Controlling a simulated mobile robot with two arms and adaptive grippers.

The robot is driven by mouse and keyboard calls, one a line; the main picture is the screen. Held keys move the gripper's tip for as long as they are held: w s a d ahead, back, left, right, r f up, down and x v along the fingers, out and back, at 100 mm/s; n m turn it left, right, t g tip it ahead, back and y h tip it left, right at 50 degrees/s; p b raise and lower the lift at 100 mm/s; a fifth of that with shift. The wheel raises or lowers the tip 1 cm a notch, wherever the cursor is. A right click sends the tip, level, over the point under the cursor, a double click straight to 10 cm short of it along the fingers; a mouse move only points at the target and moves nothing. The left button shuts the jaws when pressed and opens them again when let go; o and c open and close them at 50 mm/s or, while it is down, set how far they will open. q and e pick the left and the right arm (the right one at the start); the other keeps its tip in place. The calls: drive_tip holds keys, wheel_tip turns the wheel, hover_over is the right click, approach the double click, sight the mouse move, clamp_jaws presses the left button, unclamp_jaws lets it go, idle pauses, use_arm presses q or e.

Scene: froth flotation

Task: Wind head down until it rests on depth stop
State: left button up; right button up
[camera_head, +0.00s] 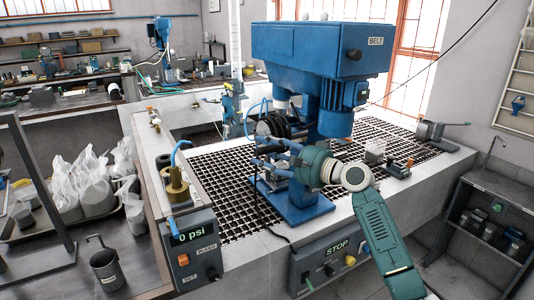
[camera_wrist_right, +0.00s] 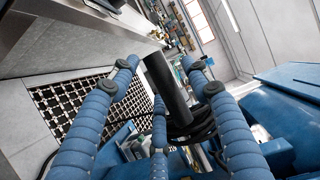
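The machine head (camera_head: 310,50) is the big blue housing marked BELT, held up on a blue column above a blue base (camera_head: 305,205). Black rounded parts (camera_head: 272,124), perhaps a handwheel, show at the column's left side. My right gripper (camera_head: 262,156) is just below them, its blue fingers pointing left. In the right wrist view, the spread fingers (camera_wrist_right: 160,90) have a black cylindrical handle (camera_wrist_right: 168,88) between them. Black curved parts (camera_wrist_right: 200,130) lie behind it. I cannot tell if any finger touches the handle. I cannot make out the depth stop. My left gripper is out of view.
A dark grating (camera_head: 225,185) covers the bench around the machine. A grey control box with a STOP label (camera_head: 337,246) is on the bench front. White bags (camera_head: 85,180) fill a tray at far left.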

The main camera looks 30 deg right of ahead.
drive_tip(key=shift+f, duration=0.1)
drive_tip(key=v, duration=1.2)
